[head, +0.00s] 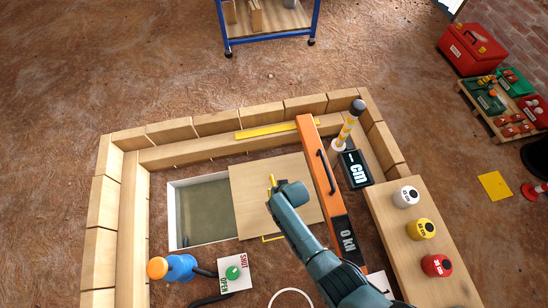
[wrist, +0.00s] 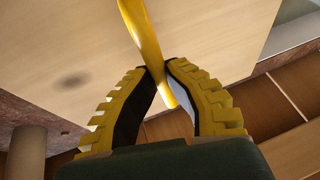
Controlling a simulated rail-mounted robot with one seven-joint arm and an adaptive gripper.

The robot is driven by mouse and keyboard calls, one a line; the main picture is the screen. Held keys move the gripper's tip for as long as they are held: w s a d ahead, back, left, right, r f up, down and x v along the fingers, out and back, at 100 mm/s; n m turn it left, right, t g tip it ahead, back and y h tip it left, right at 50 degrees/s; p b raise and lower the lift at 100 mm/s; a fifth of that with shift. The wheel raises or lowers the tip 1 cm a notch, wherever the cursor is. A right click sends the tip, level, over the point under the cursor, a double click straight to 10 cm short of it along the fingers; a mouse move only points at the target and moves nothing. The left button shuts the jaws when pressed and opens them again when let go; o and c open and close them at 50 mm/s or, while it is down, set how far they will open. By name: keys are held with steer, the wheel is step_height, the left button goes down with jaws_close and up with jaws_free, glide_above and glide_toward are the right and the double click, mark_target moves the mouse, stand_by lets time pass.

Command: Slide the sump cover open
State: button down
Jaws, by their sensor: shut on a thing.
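The sump cover (head: 250,215) is a flat pale wooden panel inside the timber-walled pit. To its left, a white-rimmed rectangular sump opening (head: 203,218) with a dull green inside lies uncovered. My gripper (head: 275,187) is over the cover, and my arm hides part of the panel. In the wrist view, the yellow ridged fingers of my gripper (wrist: 160,75) are closed on a yellow bar-shaped handle (wrist: 140,28). The handle's tip shows in the head view (head: 271,180). The cover also fills much of the wrist view (wrist: 70,60).
An orange beam (head: 309,150) marked 0 kN stands right of the cover. Timber blocks (head: 103,205) edge the pit. A bench (head: 390,220) with several coloured weights stands at right.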

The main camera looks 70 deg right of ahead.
steer(key=shift+s+a+f, duration=0.15)
steer(key=shift+s+f, duration=0.1)
steer(key=c, duration=1.6)
jaws_free()
steer(key=o, duration=0.6)
steer(key=shift+s+d, duration=0.1)
steer(key=shift+d, duration=0.1)
steer(key=shift+c, duration=0.2)
steer(key=shift+w+r, duration=0.2)
steer(key=v, duration=1.2)
